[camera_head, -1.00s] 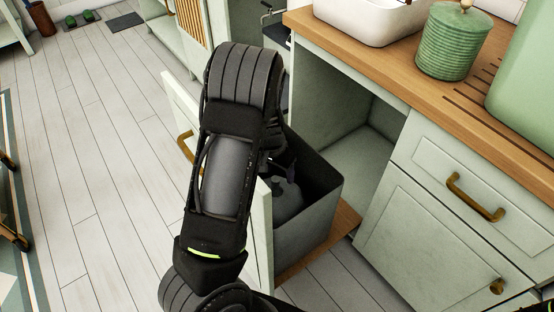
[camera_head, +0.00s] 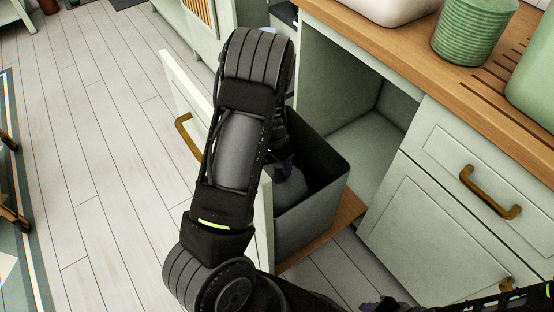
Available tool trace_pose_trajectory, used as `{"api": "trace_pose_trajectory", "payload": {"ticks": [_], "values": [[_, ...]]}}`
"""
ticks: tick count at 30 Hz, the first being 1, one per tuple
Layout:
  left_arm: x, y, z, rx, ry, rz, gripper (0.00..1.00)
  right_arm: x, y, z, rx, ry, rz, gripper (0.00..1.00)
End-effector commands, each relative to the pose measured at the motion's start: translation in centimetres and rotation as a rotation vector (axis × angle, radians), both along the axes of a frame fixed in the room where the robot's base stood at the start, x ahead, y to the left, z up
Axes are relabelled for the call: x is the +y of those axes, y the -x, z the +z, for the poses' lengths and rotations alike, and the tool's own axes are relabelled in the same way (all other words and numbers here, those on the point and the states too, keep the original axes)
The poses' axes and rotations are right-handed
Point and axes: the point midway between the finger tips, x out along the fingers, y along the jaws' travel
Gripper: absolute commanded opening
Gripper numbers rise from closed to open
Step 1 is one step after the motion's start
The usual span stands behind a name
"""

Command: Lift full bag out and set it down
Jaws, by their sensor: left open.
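The full bag (camera_head: 291,192) is a dark grey, rounded bundle inside a tall dark grey bin (camera_head: 312,216). The bin stands on the wooden base of a pulled-out drawer. My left gripper (camera_head: 283,170) is open and points down into the bin, just above the top of the bag. My own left arm hides part of the bin and gripper, and I cannot tell whether the fingers touch the bag. My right gripper (camera_head: 385,304) shows only partly at the bottom edge, low in front of the cabinet; its fingers are not clear.
The drawer front (camera_head: 265,228) stands upright left of the bin, with a brass handle (camera_head: 187,136). A wooden counter (camera_head: 400,60) with a green ribbed jar (camera_head: 473,32) and white basin (camera_head: 385,8) is at right. Pale plank floor (camera_head: 110,150) is clear at left.

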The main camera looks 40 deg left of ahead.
Motion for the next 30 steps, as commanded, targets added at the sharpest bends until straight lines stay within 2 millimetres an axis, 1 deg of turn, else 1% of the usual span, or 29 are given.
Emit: {"api": "trace_pose_trajectory", "payload": {"ticks": [1, 6, 10, 18, 30], "values": [[0.0, 0.0, -1.1, 0.002, 0.000, 0.000, 0.64, 0.0, 0.0, -0.5, 0.000, 0.000, 0.000, 0.36], [0.0, -0.3, -3.0, 0.000, 0.000, 0.000, 0.64, 0.0, 0.0, -0.9, 0.000, 0.000, -0.001, 0.36], [0.0, -0.5, -3.5, -0.001, 0.000, -0.001, 0.64, 0.0, 0.0, -1.0, 0.000, 0.000, -0.001, 0.36], [0.0, -0.5, -3.5, -0.001, 0.000, 0.000, 0.64, 0.0, 0.0, -1.0, 0.000, 0.000, -0.001, 0.36], [0.0, -0.5, -3.5, -0.001, 0.000, 0.000, 0.31, 0.0, 0.0, -1.0, 0.000, 0.000, -0.001, 0.36]]}}
